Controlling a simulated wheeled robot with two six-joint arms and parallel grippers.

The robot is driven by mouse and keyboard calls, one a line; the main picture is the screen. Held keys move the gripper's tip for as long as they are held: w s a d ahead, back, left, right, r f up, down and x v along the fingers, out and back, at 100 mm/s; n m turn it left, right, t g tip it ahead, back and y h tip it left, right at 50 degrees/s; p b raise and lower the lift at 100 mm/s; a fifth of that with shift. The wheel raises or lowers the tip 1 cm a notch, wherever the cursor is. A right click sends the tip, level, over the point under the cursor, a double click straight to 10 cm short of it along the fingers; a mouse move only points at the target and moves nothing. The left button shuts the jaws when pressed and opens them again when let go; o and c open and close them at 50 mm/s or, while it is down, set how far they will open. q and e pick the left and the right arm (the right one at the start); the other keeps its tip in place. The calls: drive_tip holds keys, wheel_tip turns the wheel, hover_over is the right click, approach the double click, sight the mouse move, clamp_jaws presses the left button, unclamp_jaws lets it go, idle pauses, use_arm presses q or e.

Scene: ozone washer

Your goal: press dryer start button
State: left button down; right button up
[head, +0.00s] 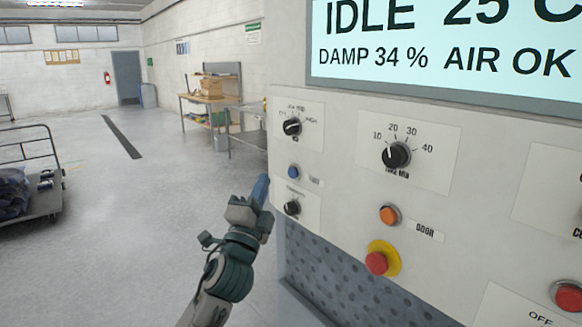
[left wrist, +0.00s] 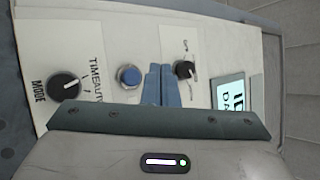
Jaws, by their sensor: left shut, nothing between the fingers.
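The dryer's control panel (head: 340,185) fills the right side of the head view. A small blue button (head: 294,172) sits on its left part between two black knobs, with a small label too blurred to read beside it. The button also shows in the left wrist view (left wrist: 130,76), just left of my fingertips and uncovered. My left gripper (head: 261,186) is shut and empty, its blue fingers pointing up at the panel's left edge. In the left wrist view the closed fingers (left wrist: 160,80) lie between the button and a black knob; contact with the panel cannot be told. My right gripper is out of view.
The panel also has an orange button (head: 389,214), a red button on a yellow ring (head: 376,262), a timer knob (head: 396,155) and a display (head: 450,45) reading IDLE. A cart (head: 40,200) stands at far left. The floor between is clear.

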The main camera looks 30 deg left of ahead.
sight(293, 173)
use_arm(q)
drive_tip(key=w, duration=0.1)
drive_tip(key=w+d, duration=0.1)
drive_tip(key=w+p, duration=0.1)
drive_tip(key=shift+w+d, duration=0.35)
drive_tip(key=shift+w, duration=0.05)
idle(1.1)
drive_tip(key=shift+w, duration=0.15)
idle(0.6)
drive_tip(key=shift+w+d, duration=0.15)
drive_tip(key=shift+w, duration=0.1)
